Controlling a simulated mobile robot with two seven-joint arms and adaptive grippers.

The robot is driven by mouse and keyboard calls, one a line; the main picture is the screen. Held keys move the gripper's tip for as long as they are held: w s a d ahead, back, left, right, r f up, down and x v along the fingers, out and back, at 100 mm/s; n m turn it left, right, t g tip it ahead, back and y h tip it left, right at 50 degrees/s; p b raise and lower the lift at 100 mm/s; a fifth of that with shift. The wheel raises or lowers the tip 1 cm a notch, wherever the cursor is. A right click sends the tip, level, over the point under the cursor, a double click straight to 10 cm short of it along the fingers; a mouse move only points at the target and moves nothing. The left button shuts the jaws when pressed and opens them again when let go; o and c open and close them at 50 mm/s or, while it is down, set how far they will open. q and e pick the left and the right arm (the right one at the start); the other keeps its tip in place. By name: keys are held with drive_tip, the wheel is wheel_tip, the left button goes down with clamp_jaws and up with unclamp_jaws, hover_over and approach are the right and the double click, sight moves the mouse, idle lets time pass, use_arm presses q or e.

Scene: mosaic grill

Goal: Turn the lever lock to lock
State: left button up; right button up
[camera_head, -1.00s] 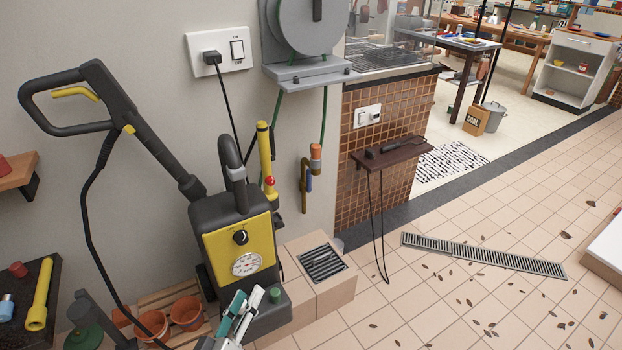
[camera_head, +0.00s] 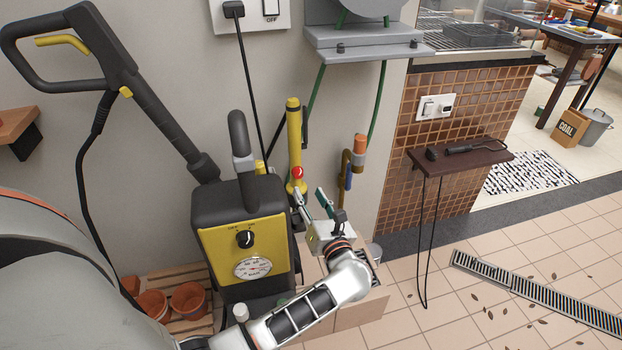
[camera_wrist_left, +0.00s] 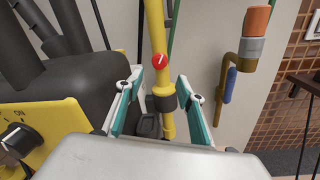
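A round red knob (camera_head: 298,173) with a white mark sits on an upright yellow tube (camera_head: 294,135) behind the pressure washer. It also shows in the left wrist view (camera_wrist_left: 160,61). I cannot tell for certain whether this knob is the lever lock. My left gripper (camera_head: 311,197) is open just below and in front of the knob. In the left wrist view its fingers (camera_wrist_left: 157,92) stand wide apart, one on each side of the yellow tube in the picture, with nothing visibly gripped. A brass tap with a blue handle (camera_wrist_left: 231,85) is to the right. My right gripper is not in view.
The yellow and black pressure washer (camera_head: 215,240) stands close left of my gripper. A hose reel bracket (camera_head: 365,45) juts from the wall above. A dark shelf (camera_head: 470,160) with a cable is on the right. Tiled floor is open at right.

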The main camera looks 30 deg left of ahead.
sight(299, 176)
use_arm(q)
drive_tip(key=shift+x, duration=3.95)
clamp_jaws()
